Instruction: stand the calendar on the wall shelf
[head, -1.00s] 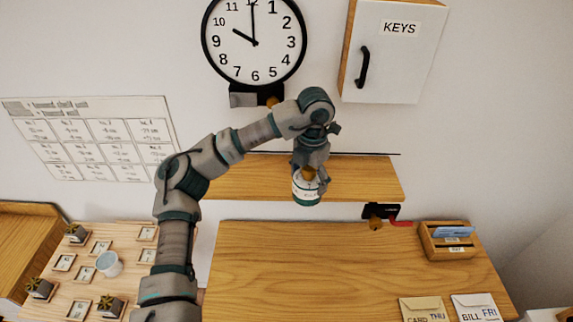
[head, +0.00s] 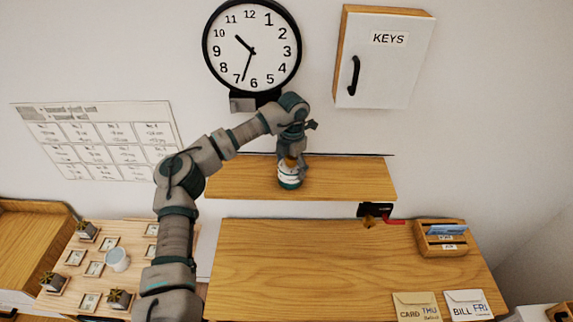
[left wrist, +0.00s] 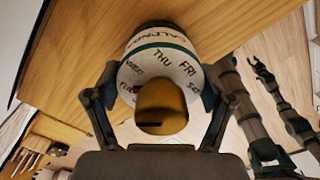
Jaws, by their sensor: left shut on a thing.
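The calendar (head: 289,181) is a small round drum, white with a green band. In the left wrist view the calendar (left wrist: 147,50) shows day names around a wooden knob. My left gripper (head: 291,165) is shut on it, with one finger on each side in the left wrist view (left wrist: 158,92). The calendar looks upright over the middle of the wooden wall shelf (head: 345,180). I cannot tell whether its base touches the board. A dark arm at the right of the left wrist view ends in a small claw (left wrist: 264,72), perhaps my right gripper; its opening is unclear.
The clock (head: 252,48) and the key cabinet (head: 385,58) hang above the shelf. Below are a desk (head: 320,265), a letter holder (head: 442,238), envelopes (head: 468,304) and a black wall fixture (head: 376,210). The shelf is bare on both sides of the calendar.

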